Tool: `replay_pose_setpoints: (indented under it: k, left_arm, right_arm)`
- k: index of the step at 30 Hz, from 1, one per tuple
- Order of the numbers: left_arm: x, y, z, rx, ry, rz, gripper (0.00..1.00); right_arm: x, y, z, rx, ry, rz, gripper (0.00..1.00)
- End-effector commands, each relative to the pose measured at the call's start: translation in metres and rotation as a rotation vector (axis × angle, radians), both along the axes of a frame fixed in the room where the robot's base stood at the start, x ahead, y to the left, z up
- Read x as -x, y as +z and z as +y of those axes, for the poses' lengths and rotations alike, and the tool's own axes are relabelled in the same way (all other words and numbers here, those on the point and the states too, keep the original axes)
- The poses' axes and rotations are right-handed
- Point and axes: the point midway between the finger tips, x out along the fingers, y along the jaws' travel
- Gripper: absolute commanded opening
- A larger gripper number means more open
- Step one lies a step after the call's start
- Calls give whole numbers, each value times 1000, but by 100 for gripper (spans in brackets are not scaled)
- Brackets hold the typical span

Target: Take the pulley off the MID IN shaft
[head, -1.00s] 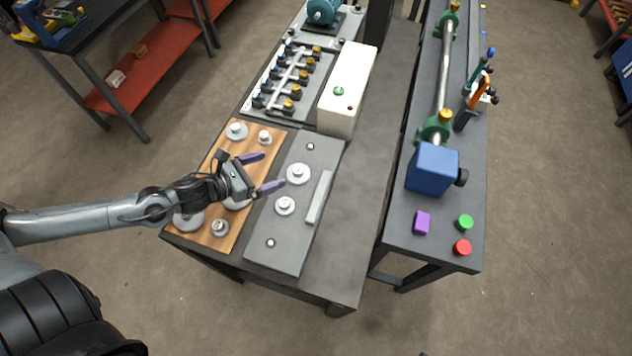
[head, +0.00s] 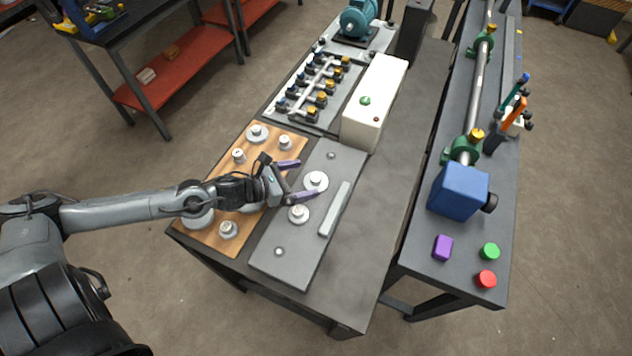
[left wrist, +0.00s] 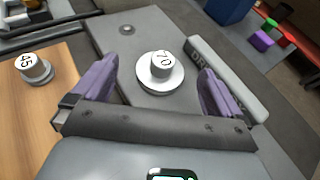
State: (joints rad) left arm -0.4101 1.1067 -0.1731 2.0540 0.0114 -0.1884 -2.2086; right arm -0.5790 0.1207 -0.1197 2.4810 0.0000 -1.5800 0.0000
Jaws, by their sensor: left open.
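A grey plate (head: 272,262) carries two silver pulleys and two bare shaft ends in a row. The larger pulley (head: 316,182) is the second from the back; it is also in the left wrist view (left wrist: 160,82), with a number on its hub that looks like 70. The smaller pulley (head: 298,214) sits just in front of it. No MID IN label is readable. My left gripper (head: 307,178) is open and empty, its purple fingers on either side of the larger pulley, apparently not touching it. My right gripper is not in view.
A wooden board (head: 245,185) left of the plate holds several loose pulleys, one marked 45 (left wrist: 36,70). A pale lettered bar (head: 335,209) lies along the plate's right side. A white box (head: 376,98) stands behind. The bench right of the plate is clear.

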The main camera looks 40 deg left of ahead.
Motion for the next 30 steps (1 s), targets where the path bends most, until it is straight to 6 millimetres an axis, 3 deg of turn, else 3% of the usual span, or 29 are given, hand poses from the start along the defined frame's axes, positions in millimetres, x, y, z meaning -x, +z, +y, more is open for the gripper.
replay_pose_setpoints:
  k: [7, 19, 30]
  left_arm:
    - [-7, -4, -3, 3, 2, -2, 100]
    - [-38, -23, -18, 2, 2, -2, 100]
    - [-43, -26, -21, 0, -1, 0, 100]
  right_arm:
    - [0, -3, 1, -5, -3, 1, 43]
    - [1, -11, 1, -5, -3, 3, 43]
    - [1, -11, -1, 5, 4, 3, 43]
